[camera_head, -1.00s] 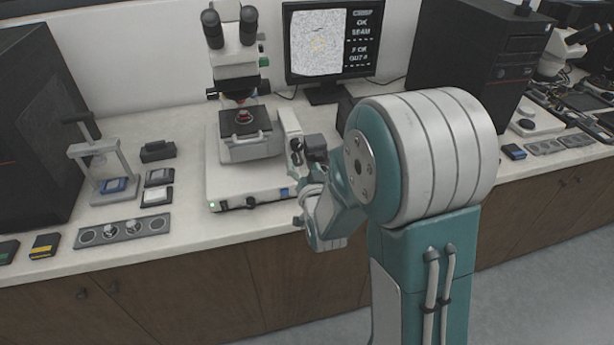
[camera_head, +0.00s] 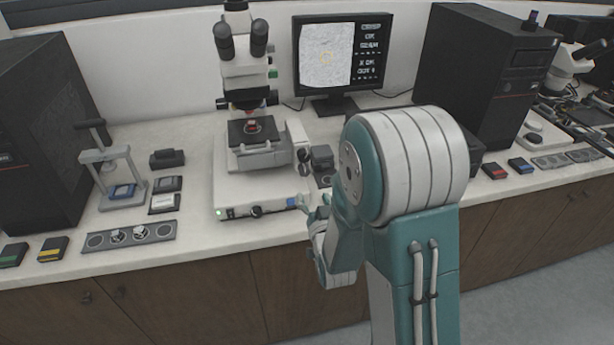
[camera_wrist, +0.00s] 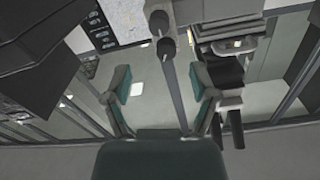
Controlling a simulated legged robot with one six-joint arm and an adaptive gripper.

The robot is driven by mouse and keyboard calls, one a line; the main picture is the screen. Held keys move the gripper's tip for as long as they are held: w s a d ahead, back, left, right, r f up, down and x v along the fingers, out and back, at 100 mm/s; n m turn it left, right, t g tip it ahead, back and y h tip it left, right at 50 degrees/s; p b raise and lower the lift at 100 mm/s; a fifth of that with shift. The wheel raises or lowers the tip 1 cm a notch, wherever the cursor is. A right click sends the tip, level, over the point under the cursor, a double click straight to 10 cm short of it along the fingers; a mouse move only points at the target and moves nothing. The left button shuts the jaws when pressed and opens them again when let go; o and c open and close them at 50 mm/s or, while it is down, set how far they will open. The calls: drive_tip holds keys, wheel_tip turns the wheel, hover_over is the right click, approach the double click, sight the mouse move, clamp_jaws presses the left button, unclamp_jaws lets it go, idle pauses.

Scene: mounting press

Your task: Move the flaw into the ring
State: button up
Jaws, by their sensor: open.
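The monitor (camera_head: 342,57) shows a grainy pale picture with a small yellow ring (camera_head: 326,58) near its middle. I cannot make out the flaw in it. The microscope (camera_head: 243,65) stands left of the monitor, with a small red sample (camera_head: 252,126) on its dark stage (camera_head: 262,140). The dark stage knobs (camera_head: 304,161) are at the stage's right side; they also show in the wrist view (camera_wrist: 164,35). My gripper (camera_head: 314,202) is low beside the base's front right corner. In the wrist view my gripper (camera_wrist: 160,85) is open and empty, its fingers apart from the knobs.
A dark box (camera_head: 321,157) stands right of the knobs. A black computer tower (camera_head: 490,85) is further right. A small press (camera_head: 115,175), dark blocks and a holder strip (camera_head: 128,236) lie on the left. The counter's front edge is near my gripper.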

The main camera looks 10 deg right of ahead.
sight(305, 173)
drive_tip(key=w, duration=1.1)
drive_tip(key=shift+d+f, duration=0.1)
clamp_jaws()
